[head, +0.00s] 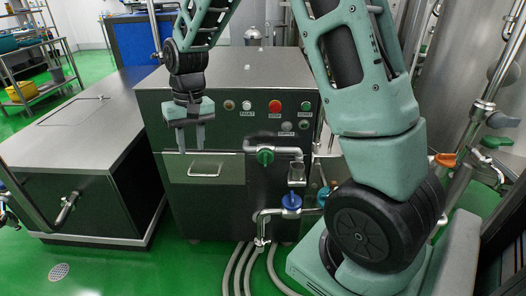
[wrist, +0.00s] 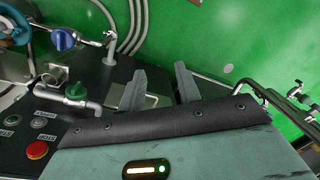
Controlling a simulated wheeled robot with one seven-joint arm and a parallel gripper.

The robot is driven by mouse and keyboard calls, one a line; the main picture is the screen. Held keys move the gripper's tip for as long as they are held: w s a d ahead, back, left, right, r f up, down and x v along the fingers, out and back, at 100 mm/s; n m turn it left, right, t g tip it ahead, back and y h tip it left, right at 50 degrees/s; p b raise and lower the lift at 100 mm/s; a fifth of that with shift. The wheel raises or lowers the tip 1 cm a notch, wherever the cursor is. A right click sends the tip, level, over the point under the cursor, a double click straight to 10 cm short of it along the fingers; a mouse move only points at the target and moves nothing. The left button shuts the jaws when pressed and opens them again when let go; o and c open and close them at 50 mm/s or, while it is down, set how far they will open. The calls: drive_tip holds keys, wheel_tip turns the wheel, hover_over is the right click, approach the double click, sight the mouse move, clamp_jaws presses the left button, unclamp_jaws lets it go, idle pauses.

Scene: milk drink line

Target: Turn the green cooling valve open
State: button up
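The green cooling valve (head: 265,156) is a round green knob on a metal pipe at the front of the steel cabinet, right of the drawer, in the head view. In the wrist view the green valve (wrist: 76,90) shows at the left, beside my gripper. My gripper (head: 190,138) hangs in front of the cabinet, to the left of the valve and apart from it. In the wrist view my gripper (wrist: 160,82) has its two fingers spread with nothing between them.
A blue valve (head: 291,201) sits below the green one, with hoses (head: 243,268) running down to the floor. A red button (head: 275,106) is on the panel above. A drawer handle (head: 205,171) is below my gripper. A low steel bench (head: 75,125) stands at left.

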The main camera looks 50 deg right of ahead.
drive_tip(key=w+d+f+m+p, duration=0.1)
drive_tip(key=w+d+m, duration=0.1)
drive_tip(key=d, duration=0.7)
drive_tip(key=w+d+f+m, duration=0.2)
drive_tip(key=d, duration=0.7)
drive_tip(key=m+h, duration=0.1)
drive_tip(key=m, duration=0.2)
hover_over(265, 154)
wheel_tip(265, 154, down, 3)
wheel_tip(265, 154, down, 17)
drive_tip(key=p, duration=0.4)
drive_tip(key=shift+d+r, duration=0.1)
clamp_jaws()
